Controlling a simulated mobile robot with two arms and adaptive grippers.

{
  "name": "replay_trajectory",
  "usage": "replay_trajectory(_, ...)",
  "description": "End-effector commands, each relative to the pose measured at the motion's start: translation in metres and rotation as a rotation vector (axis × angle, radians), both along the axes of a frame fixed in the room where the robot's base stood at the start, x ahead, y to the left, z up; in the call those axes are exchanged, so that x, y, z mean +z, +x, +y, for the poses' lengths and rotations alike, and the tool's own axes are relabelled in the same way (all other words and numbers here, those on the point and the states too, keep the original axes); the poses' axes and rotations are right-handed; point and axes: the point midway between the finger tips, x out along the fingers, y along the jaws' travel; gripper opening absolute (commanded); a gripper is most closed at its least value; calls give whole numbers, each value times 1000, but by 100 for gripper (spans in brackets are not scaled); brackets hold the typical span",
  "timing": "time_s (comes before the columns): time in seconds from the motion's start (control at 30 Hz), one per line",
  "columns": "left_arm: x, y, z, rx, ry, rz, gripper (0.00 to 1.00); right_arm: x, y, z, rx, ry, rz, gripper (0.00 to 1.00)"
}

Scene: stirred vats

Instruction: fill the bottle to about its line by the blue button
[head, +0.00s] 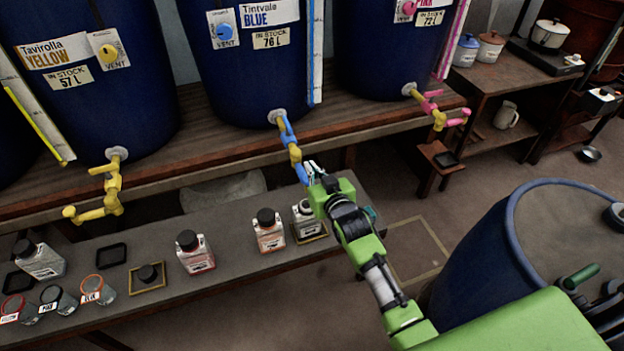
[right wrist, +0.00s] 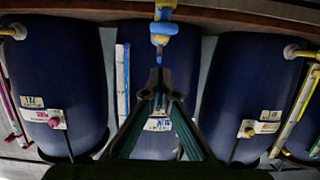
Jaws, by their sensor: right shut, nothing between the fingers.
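The blue vat (head: 255,60), labelled Tintvale BLUE, stands in the middle of the shelf. A round blue button (head: 224,31) sits on its VENT plate. Its tap (head: 291,140) is yellow with blue parts and also shows at the top of the right wrist view (right wrist: 160,35). A clear bottle (head: 304,222) stands upright on a small framed mat below the tap, partly hidden by my right arm; its fill level cannot be told. My right gripper (head: 311,171) is shut and empty, close to the tap's lower end; contact cannot be told. My left gripper is out of view.
Labelled glasses (head: 97,290) stand at lower left. The yellow vat (head: 90,90) and pink vat (head: 385,45) flank the blue one. A blue drum (head: 480,250) stands right.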

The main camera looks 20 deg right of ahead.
Motion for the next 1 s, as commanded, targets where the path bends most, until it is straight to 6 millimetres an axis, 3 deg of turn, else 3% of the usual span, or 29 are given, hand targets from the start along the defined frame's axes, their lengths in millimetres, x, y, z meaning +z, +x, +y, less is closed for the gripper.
replay_trajectory(0.03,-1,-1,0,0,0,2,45,-12,-1,0,0,1,6,0)
replay_trajectory(0.2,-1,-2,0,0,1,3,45,-32,-1,0,0,1,2,0)
replay_trajectory(0.7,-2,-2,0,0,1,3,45,-41,-2,0,0,0,1,0)
replay_trajectory(1.0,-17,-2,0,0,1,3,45,-69,-2,0,0,1,4,0)
